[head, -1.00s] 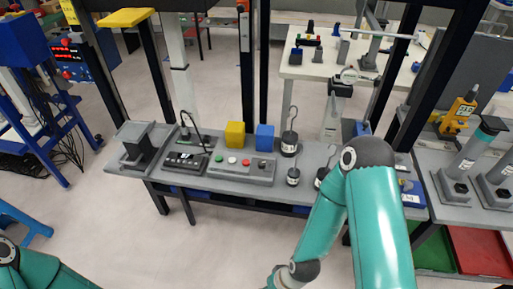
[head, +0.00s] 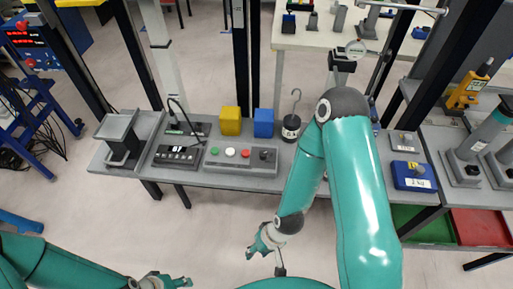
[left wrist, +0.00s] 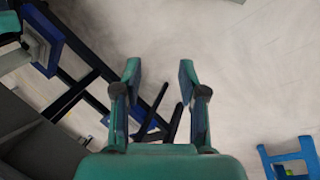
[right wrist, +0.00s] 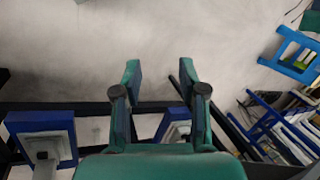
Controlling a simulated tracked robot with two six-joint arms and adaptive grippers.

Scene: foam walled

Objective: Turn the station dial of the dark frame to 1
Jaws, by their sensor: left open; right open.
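The dark frame's black posts (head: 240,75) rise behind a grey bench. On the bench is a grey control box (head: 222,168) with green, white and red buttons and a dark knob (head: 265,155) at its right end. This knob may be the station dial; its setting is too small to read. My right gripper (head: 262,242) is in front of the bench, below and apart from the box. It is open and empty in the right wrist view (right wrist: 160,74). My left gripper (head: 178,282) is at the bottom edge, open and empty in the left wrist view (left wrist: 160,74).
A black display box (head: 177,155) stands left of the control box. A yellow block (head: 230,121), a blue block (head: 264,123) and a hooked weight (head: 291,128) stand behind it. My right arm covers the bench right of the box. The floor in front is clear.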

